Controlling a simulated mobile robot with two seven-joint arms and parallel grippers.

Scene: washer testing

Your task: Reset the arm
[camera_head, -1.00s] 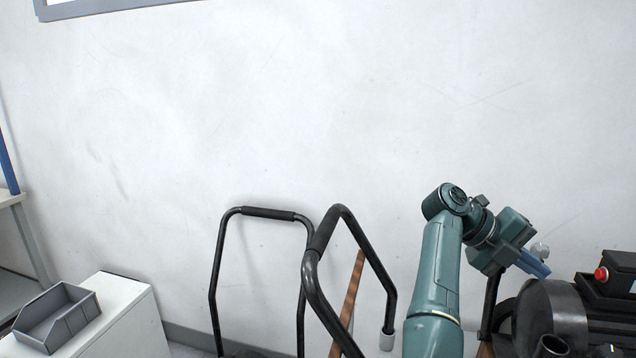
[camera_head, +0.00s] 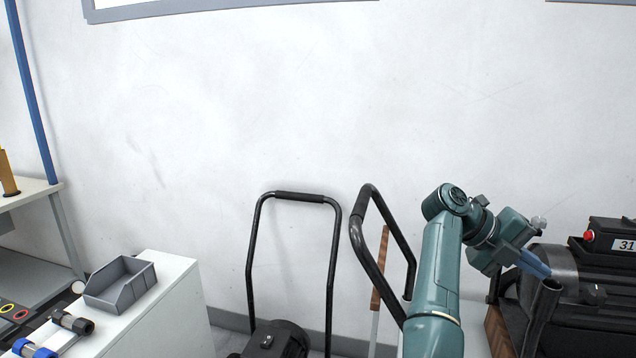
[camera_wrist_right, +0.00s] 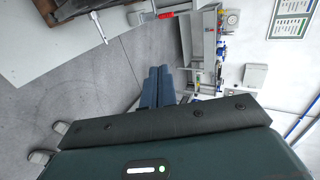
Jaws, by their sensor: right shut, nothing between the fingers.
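My right arm (camera_head: 437,270) rises from the lower edge of the head view and bends over to the right at its wrist. My right gripper (camera_head: 537,265) points right and down, beside the dark machine with a red button. In the right wrist view its blue fingers (camera_wrist_right: 157,86) lie side by side, closed with nothing held between them. Beyond the fingers there is open floor and distant furniture. My left gripper is not in view.
A dark machine (camera_head: 565,268) stands at the right, close to my right gripper. Black-handled carts (camera_head: 300,197) stand against the wall. A grey bin (camera_head: 120,283) sits on a white cabinet (camera_head: 180,300) at the left. A workbench (camera_head: 30,193) is at the far left.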

